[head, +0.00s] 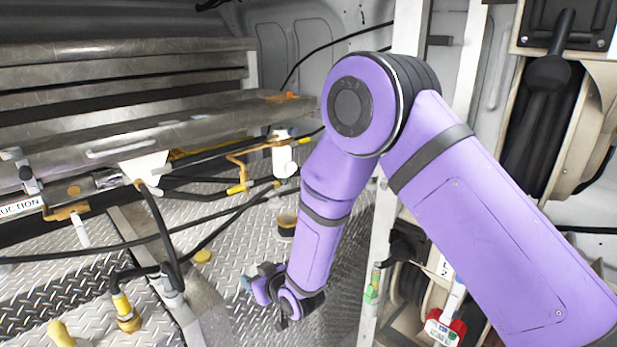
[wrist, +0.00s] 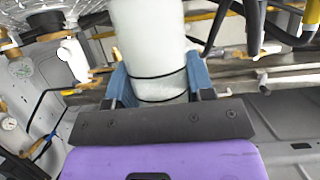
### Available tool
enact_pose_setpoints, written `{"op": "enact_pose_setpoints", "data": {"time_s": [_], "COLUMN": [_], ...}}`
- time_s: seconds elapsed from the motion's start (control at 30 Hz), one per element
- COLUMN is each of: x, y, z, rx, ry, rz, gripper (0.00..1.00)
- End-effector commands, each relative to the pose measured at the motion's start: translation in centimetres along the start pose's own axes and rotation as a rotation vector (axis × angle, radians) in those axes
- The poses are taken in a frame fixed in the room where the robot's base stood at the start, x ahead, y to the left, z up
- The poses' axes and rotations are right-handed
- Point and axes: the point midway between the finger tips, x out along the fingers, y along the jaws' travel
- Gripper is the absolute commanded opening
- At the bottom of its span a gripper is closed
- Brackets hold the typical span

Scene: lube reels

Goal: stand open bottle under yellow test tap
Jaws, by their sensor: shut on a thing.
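In the wrist view my gripper (wrist: 158,82) has its two blue fingers closed on the sides of a white bottle (wrist: 150,35) with thin dark bands. The bottle's top is outside that frame, so I cannot tell whether it is open. In the head view my gripper (head: 252,284) is low over the metal floor, and the bottle in it cannot be made out. A yellow-orange bent pipe with a yellow end (head: 238,188), possibly the test tap, sticks out below the bench, beyond and above my gripper. The bottle appears apart from it.
A metal bench (head: 130,115) runs along the left. Black hoses (head: 160,232) cross the space below it. A yellow-collared fitting (head: 127,312) and a small yellow cap (head: 202,257) are at lower left. A dark pot (head: 287,222) stands behind my gripper. A red-and-white container (head: 443,328) stands at lower right.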

Motion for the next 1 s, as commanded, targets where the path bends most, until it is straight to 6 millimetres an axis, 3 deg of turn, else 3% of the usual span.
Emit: {"op": "enact_pose_setpoints", "data": {"time_s": [0.27,0.6,0.8,1.0], "x": [-4.1,-12.8,-19.1,-24.4], "y": [11.8,24.8,30.5,33.9], "z": [3.6,9.1,12.5,15.0], "rx": [0.082,0.189,0.249,0.294], "ry": [-0.003,-0.001,-0.001,-0.001], "rz": [0.187,0.440,0.589,0.703], "gripper": [0.22,0.22,0.22,0.22]}}
